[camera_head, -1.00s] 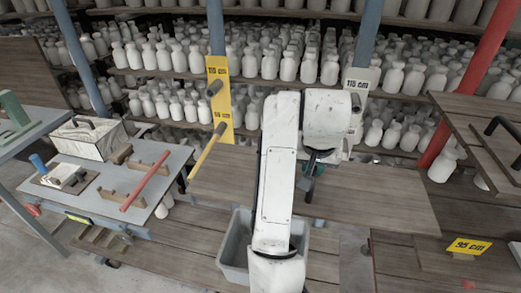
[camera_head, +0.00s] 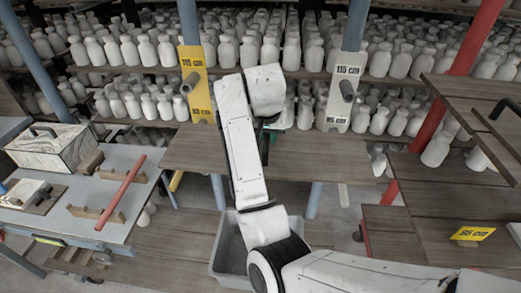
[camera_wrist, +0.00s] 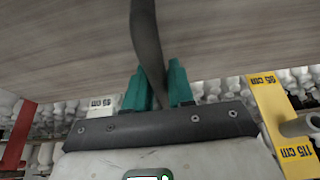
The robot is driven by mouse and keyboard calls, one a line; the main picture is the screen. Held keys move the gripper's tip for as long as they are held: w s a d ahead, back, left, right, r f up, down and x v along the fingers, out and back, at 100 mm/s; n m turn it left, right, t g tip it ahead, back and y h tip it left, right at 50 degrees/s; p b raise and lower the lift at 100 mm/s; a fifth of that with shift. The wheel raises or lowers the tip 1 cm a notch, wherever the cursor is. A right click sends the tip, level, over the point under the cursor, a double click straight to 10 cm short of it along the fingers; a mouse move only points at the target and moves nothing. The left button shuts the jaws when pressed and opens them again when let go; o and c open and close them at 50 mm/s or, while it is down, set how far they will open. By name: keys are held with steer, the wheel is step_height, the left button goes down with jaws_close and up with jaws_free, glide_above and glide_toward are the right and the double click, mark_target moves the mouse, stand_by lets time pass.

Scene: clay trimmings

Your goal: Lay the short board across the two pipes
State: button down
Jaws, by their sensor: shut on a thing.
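My gripper (camera_wrist: 155,88) has teal fingers shut on the dark curved handle (camera_wrist: 146,40) of a wooden board. The board (camera_wrist: 230,40) fills the upper wrist view. In the head view this board (camera_head: 310,158) spans the middle, roughly level, partly hidden by my arm. Only a bit of teal gripper (camera_head: 272,124) shows there. Behind the board, one grey pipe (camera_head: 190,83) sticks out of a yellow plate at left and another grey pipe (camera_head: 347,90) out of a white plate at right. Whether the board touches a pipe cannot be told.
A grey bin (camera_head: 229,250) stands below the board. A table (camera_head: 120,170) with a red rod and wooden blocks is at left. Wooden surfaces and another handled board (camera_head: 497,125) are at right, beside a red post (camera_head: 460,75). Shelves of white bottles fill the back.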

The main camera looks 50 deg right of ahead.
steer(key=w+f, duration=0.1)
steer(key=w+d+f, duration=0.1)
steer(key=f, duration=0.1)
steer(key=w+f+p, duration=0.1)
steer(key=f, duration=0.1)
steer(key=shift+w+d, duration=0.15)
steer(key=shift+w, duration=0.2)
steer(key=shift+f+p, duration=0.65)
steer(key=shift+f, duration=0.9)
steer(key=shift+f, duration=0.15)
steer(key=c, duration=1)
jaws_free()
steer(key=shift+f, duration=0.1)
steer(key=shift+o, duration=0.2)
steer(key=b+v, duration=0.2)
steer(key=v, duration=1)
steer(key=shift+r+b, duration=0.2)
steer(key=shift+b, duration=0.2)
